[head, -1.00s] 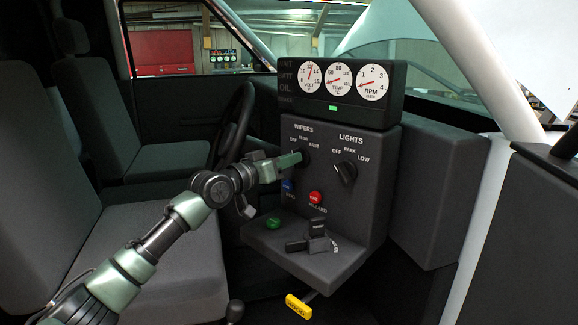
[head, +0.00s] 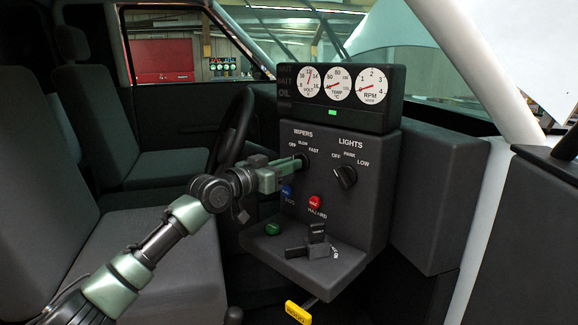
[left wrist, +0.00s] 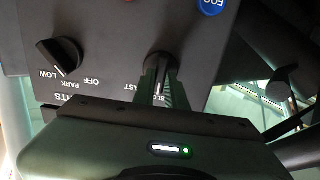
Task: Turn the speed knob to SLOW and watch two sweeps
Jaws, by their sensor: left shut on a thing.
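The WIPERS speed knob (head: 305,160) is on the upper left of the dark dash panel, under OFF, SLOW and FAST marks. My left gripper (head: 297,162) is shut on this knob and hides most of it in the head view. In the left wrist view the fingers (left wrist: 160,85) straddle the knob (left wrist: 161,62), and a white pointer line between them points at the partly hidden SLOW label. Thin dark bars show on the windshield (head: 320,36); I cannot tell for sure whether they are wipers. My right gripper is not in view.
The LIGHTS knob (head: 345,176) is right of the WIPERS knob. Below are a blue button (head: 287,191), a red HAZARD button (head: 314,202), a green button (head: 272,229) and a black lever (head: 313,246). Gauges (head: 338,83) stand above. The steering wheel (head: 235,130) is left.

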